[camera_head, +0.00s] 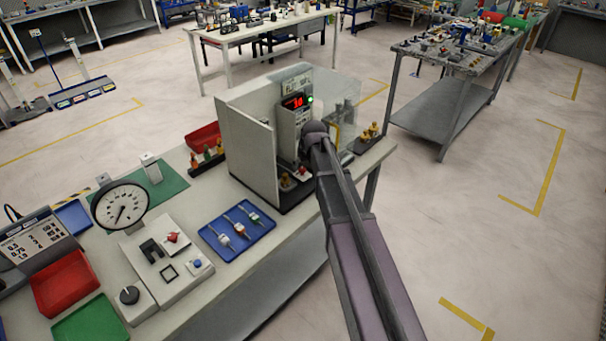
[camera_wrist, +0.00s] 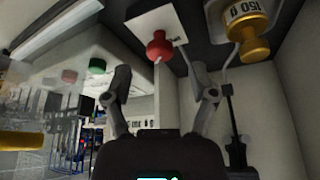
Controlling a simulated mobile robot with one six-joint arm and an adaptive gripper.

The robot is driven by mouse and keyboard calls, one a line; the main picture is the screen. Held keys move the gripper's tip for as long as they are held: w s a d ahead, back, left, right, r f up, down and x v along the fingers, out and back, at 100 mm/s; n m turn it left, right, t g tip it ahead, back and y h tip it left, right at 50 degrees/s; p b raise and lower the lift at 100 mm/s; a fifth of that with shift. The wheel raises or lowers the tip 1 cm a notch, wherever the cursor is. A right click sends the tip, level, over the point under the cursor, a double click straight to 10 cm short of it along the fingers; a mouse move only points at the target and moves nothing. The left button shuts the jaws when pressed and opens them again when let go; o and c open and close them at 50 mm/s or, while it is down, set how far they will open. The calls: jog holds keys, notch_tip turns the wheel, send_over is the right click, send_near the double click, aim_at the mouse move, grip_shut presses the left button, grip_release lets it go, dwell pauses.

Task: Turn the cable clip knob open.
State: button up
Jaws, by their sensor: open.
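A red knob on a small white plate, which looks like the cable clip knob, shows in the wrist view (camera_wrist: 159,46). In the head view this red knob (camera_head: 302,171) is low inside the walled booth (camera_head: 248,135), partly beside my arm. My gripper (camera_wrist: 160,75) is open, with one finger on each side of the line to the knob. The knob lies beyond the fingertips, roughly centred between them, and they appear apart from it. A thin pale strip runs down from the knob. In the head view my arm hides the gripper fingers.
The booth's wall (camera_wrist: 292,85) is near on that side. A clear panel (camera_head: 343,95) is at the right.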

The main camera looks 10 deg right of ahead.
aim_at(302, 168)
jog(key=shift+b+x, duration=1.4)
jog(key=shift+x, duration=0.45)
grip_shut()
